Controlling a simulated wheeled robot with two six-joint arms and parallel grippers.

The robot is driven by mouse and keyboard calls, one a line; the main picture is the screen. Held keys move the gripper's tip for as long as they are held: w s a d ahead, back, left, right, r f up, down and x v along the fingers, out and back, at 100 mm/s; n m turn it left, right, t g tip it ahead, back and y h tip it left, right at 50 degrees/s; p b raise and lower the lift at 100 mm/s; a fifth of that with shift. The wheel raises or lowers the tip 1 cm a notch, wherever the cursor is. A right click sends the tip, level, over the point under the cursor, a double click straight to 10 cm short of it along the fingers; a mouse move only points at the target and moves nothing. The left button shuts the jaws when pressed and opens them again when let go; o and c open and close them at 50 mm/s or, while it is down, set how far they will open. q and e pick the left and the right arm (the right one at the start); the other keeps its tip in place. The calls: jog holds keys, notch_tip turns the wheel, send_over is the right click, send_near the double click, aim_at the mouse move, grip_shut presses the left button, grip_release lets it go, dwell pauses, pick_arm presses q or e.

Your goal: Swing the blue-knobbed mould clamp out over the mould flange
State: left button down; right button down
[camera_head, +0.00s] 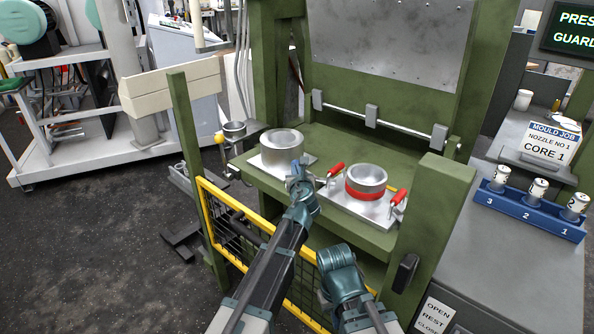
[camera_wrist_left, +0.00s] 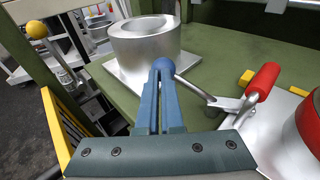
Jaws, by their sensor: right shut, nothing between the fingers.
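The blue knob (camera_wrist_left: 163,68) is at the tips of my left gripper (camera_wrist_left: 160,82) in the left wrist view, with a finger along each side. A thin metal rod (camera_wrist_left: 194,89) runs from it to a grey bracket by a red handle (camera_wrist_left: 263,80). In the head view my left gripper (camera_head: 297,174) is between the two moulds. A silver ring mould (camera_head: 282,143) on a flat square flange (camera_head: 256,160) stands left; a red-banded ring mould (camera_head: 367,178) stands right. The rod points toward the left flange's near corner. My right gripper (camera_head: 340,262) is low at the front, shut and empty.
Another red handle (camera_head: 400,198) stands right of the banded mould. A yellow-framed mesh guard (camera_head: 237,205) and green press posts (camera_head: 430,215) bound the green bed. A blue rack (camera_head: 530,209) with several numbered cups stands right. Bare bed lies behind the moulds.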

pick_arm(q)
jog(key=a+p+v, duration=0.1)
jog(key=p+v, duration=0.1)
jog(key=v, duration=1.2)
